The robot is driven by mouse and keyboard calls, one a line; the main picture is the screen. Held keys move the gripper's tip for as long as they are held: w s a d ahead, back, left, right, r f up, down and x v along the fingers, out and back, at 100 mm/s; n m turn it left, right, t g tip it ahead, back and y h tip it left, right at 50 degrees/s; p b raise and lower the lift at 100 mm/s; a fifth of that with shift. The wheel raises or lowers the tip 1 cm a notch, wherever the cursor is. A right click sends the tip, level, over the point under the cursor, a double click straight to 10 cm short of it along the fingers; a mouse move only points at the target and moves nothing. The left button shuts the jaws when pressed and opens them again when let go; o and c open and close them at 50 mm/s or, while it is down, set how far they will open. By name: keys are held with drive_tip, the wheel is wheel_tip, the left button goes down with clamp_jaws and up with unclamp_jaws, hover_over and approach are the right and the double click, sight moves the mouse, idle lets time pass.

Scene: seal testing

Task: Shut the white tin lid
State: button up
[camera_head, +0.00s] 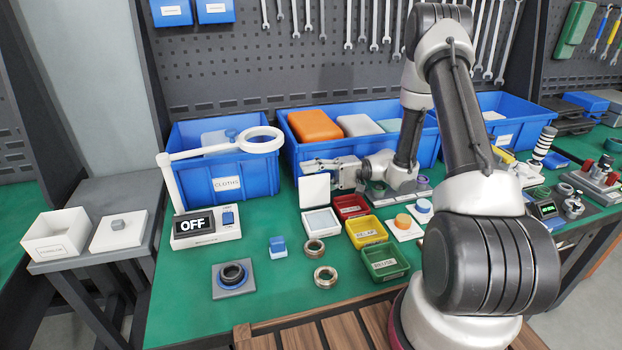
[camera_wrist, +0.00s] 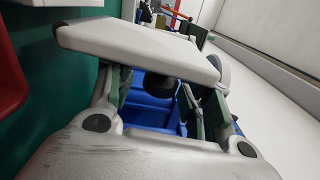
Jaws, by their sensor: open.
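The white tin (camera_head: 321,223) stands on the green bench in the head view, left of the small colored trays. Its lid (camera_head: 314,190) stands up, roughly vertical, at the tin's back edge, so the tin is open. My gripper (camera_head: 312,166) is just behind and above the lid, reaching in from the right. In the wrist view the lid (camera_wrist: 138,48) appears as a white slab across the front of my gripper (camera_wrist: 162,95), whose fingers are spread apart with nothing between them. The lid partly hides the fingertips, and I cannot tell whether they touch it.
Red (camera_head: 350,206), yellow (camera_head: 366,231) and green (camera_head: 385,262) trays stand right of the tin. Metal rings (camera_head: 314,248) lie in front. Blue bins (camera_head: 222,175) line the back, and a ring lamp (camera_head: 262,140) stands left.

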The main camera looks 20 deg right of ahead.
sight(316, 185)
clamp_jaws()
idle(0.3)
drive_tip(key=s+n, duration=0.1)
drive_tip(key=n, duration=0.1)
drive_tip(key=s+r+n, duration=0.1)
drive_tip(key=n, duration=0.1)
drive_tip(key=shift+s, duration=0.35)
drive_tip(key=shift+s+n, duration=0.6)
drive_tip(key=shift+n, duration=0.4)
drive_tip(key=shift+s+n, duration=0.55)
drive_tip(key=shift+n, duration=0.45)
unclamp_jaws()
drive_tip(key=shift+r, duration=0.1)
